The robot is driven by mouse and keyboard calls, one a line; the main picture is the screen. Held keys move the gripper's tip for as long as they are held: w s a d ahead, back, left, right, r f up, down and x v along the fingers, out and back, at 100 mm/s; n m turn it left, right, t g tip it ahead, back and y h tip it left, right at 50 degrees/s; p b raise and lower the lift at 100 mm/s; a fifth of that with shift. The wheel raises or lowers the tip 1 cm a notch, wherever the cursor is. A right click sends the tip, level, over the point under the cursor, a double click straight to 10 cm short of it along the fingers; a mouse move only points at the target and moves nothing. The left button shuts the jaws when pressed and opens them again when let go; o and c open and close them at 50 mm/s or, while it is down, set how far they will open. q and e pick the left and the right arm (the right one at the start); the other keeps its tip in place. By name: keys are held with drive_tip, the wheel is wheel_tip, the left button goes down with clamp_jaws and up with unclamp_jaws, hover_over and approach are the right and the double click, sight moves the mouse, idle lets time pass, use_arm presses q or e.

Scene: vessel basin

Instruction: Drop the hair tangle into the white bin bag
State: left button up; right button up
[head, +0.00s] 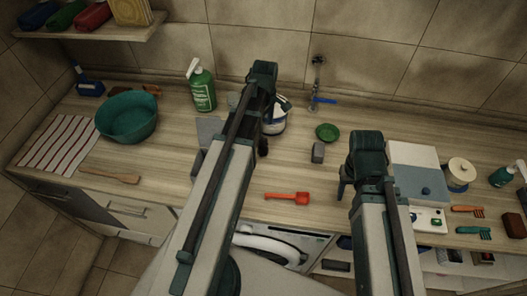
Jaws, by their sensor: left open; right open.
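I cannot make out the hair tangle in the head view. No white bin bag can be told for certain either. A white rounded thing with a dark blue band (277,122) stands on the worktop, partly hidden behind my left gripper (270,106). That gripper is open and reaches over the back middle of the worktop. A small dark shape (263,147) shows just below it, too unclear to name. My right gripper (350,190) is open over the front right of the worktop, its fingers mostly hidden by its own wrist.
A tap (318,75) rises behind. A white and grey-blue box (416,160) and several small items crowd the right.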

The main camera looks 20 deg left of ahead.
sight(263, 147)
use_arm(q)
wheel_tip(263, 147, down, 7)
drive_tip(key=b, duration=0.5)
drive_tip(key=shift+r+b, duration=0.15)
drive_tip(key=shift+b, duration=0.2)
use_arm(e)
wheel_tip(263, 147, down, 7)
drive_tip(key=shift+r, duration=0.1)
use_arm(q)
drive_tip(key=f+b, duration=0.5)
drive_tip(key=shift+s+a+f, duration=0.1)
drive_tip(key=shift+s+a, duration=0.05)
drive_tip(key=shift+s, duration=0.1)
use_arm(e)
wheel_tip(263, 147, down, 5)
drive_tip(key=shift+f, duration=0.1)
use_arm(q)
clamp_jaws()
